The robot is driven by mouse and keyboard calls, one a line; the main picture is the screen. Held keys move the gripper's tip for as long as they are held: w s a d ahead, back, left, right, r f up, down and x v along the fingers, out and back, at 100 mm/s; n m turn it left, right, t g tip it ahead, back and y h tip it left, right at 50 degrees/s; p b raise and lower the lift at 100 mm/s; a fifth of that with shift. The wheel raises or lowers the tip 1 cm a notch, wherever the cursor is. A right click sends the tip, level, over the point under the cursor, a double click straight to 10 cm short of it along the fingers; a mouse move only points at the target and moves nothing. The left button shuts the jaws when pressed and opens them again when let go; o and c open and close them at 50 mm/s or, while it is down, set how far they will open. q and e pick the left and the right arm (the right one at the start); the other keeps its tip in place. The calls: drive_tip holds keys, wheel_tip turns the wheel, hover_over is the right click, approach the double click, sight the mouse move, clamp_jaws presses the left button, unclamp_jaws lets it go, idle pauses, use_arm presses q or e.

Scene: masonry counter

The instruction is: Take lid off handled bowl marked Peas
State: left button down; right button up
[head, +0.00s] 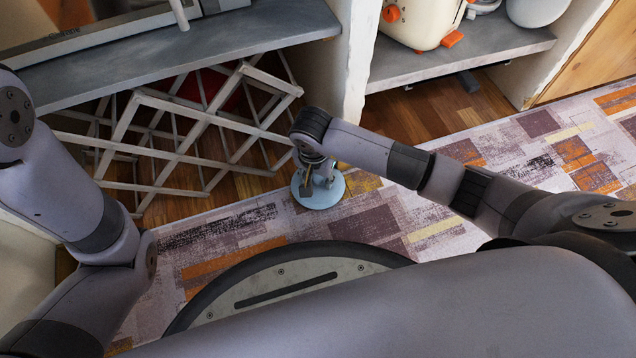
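A pale blue round disc that looks like a lid (332,196) shows near the middle of the head view, over the rug. My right gripper (318,184) points down at the middle of this disc, its fingertips at or just above it. The fingers stand a little apart, but I cannot see whether they grip a knob. Whether the disc rests on something or hangs above the rug cannot be told. No bowl and no Peas marking can be made out. My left arm comes in at the left; its gripper is out of view.
A folding wooden rack (205,118) stands under the grey counter (170,58) at the left, with something red behind it. A cream appliance with orange parts (425,22) sits on the right-hand counter (480,52). The patterned rug (400,215) is mostly clear.

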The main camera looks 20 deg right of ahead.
clamp_jaws()
drive_tip(key=shift+r, duration=0.15)
idle(0.4)
